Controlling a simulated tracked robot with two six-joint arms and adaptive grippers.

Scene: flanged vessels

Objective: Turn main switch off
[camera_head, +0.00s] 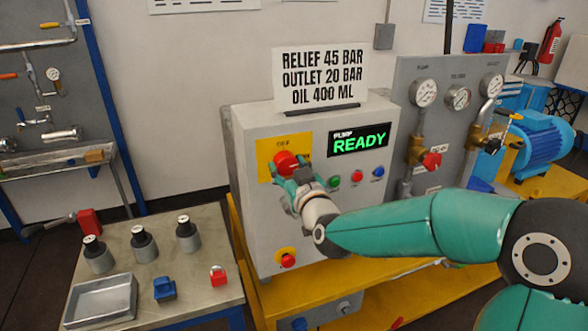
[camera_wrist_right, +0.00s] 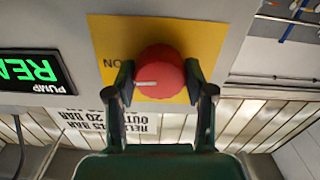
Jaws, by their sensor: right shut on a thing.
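The main switch is a red round knob (camera_head: 286,161) on a yellow plate (camera_head: 304,141) at the upper left of the grey control box's front. In the right wrist view, which is upside down, the knob (camera_wrist_right: 161,66) has a white pointer line aimed left, towards the lettering "ON" on the plate. My right gripper (camera_head: 294,174) has its fingers on either side of the knob and is shut on it; the wrist view shows both fingertips (camera_wrist_right: 160,86) at its sides. My left gripper is not in view.
The control box (camera_head: 255,215) has a lit "READY" display (camera_head: 359,141), several small buttons and a red lower button (camera_head: 287,258). A sign (camera_head: 320,78) stands on top. The left table (camera_head: 125,255) holds weights, a tray and padlocks. A gauge panel (camera_head: 440,110) stands at right.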

